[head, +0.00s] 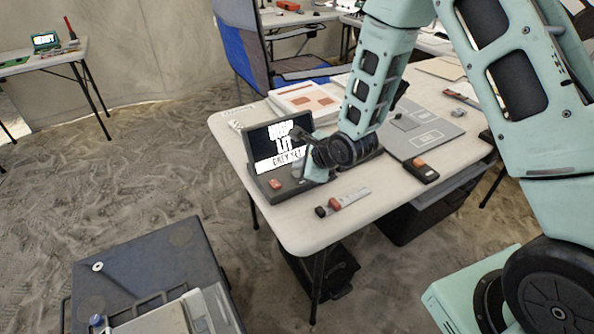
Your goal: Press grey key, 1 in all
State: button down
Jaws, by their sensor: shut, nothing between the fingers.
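A dark console (306,183) with an upright screen (279,144) stands at the front left of the white table. The screen shows large white letters, of which "LIT" is legible, and a lower white strip that seems to read "GREY SET". An orange key (275,184) shows on the console's base at the left. My gripper (308,174) is shut and empty, low over the console base, right of the orange key. The grey key cannot be made out clearly; my gripper covers that part of the base. I cannot tell whether the fingertips touch anything.
A dark handheld device (421,171) and a grey board (430,135) lie to the right. A dark case (150,262) stands at the lower left.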

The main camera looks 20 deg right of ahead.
jog(key=shift+r, duration=0.1)
notch_tip(320, 180, up, 5)
jog(key=p, duration=0.4)
dwell(0.3)
dwell(0.4)
